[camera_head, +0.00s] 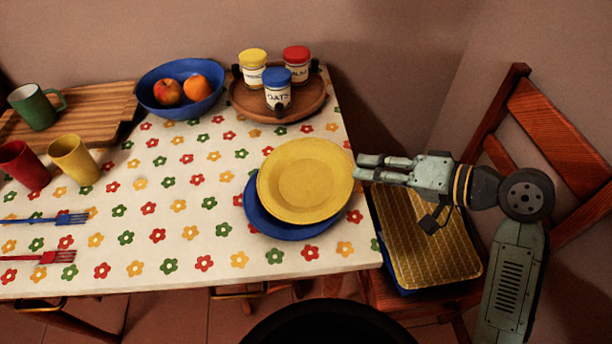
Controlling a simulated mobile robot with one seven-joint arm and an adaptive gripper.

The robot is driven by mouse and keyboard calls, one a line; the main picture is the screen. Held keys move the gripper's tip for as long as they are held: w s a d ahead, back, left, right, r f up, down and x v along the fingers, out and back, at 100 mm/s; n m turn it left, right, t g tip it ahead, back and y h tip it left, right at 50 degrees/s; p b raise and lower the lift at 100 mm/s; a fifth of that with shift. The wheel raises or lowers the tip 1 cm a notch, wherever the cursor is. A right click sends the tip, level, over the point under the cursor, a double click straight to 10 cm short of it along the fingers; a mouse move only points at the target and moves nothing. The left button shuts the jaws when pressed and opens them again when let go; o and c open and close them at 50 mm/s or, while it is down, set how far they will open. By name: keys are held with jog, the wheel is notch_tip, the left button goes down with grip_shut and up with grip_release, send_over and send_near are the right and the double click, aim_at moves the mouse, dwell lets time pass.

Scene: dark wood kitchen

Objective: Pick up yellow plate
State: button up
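The yellow plate (305,181) lies over a blue plate (262,218) near the right edge of the table. It sits off-centre, so the blue plate shows at its left and lower side. My gripper (362,167) is at the right rim of the yellow plate and points left. Its two fingers lie close together, with a narrow gap between them. I cannot tell whether the fingertips touch the rim or hold it.
A round wooden tray (240,108) with several lidded jars and a blue fruit bowl (200,104) stand at the back. Cups, a wooden board (95,110) and forks are at the left.

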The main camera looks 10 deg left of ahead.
aim_at(334, 165)
jog(key=p+x, duration=0.1)
jog(key=x, duration=0.2)
jog(key=shift+w+a, duration=0.25)
jog(key=shift+a, duration=0.05)
jog(key=shift+w+a+f, duration=0.25)
jog(key=shift+a+f, duration=0.05)
jog(key=shift+a, duration=0.15)
jog(key=shift+c, duration=0.4)
grip_shut()
